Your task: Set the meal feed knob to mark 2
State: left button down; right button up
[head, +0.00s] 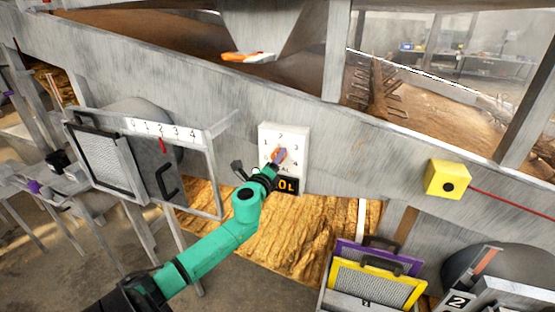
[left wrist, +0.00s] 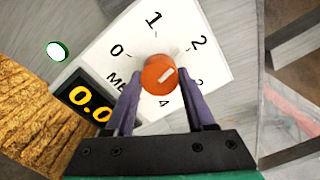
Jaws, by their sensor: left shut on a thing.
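The orange meal feed knob (left wrist: 159,75) sits on a white dial plate (left wrist: 225,68) marked 0 to 4. Its white line points up and right in the left wrist view, roughly toward the 2. The dial plate also shows in the head view (head: 298,134), with the knob (head: 282,152) largely behind my gripper. My left gripper (left wrist: 162,100) has its purple fingers on either side of the knob and is shut on it. A dark display (left wrist: 88,100) with orange digits is partly cut off at the plate's lower edge. My right gripper is not in view.
A yellow box with a black button (head: 447,181) is on the grey beam to the right. A framed gate with a numbered scale (head: 162,127) stands left of my arm. Purple- and yellow-framed screens (head: 378,283) stand at lower right. A hopper (head: 285,25) hangs above.

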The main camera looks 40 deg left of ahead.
pick_arm(q)
jog(key=shift+a+r+m, duration=0.1)
jog(key=shift+m, duration=0.9)
jog(key=c, duration=0.6)
grip_release()
jog(key=o, duration=0.3)
jog(key=shift+o, duration=0.2)
jog(key=b+v, duration=0.2)
jog(key=v, duration=1.2)
jog(key=shift+s, duration=0.25)
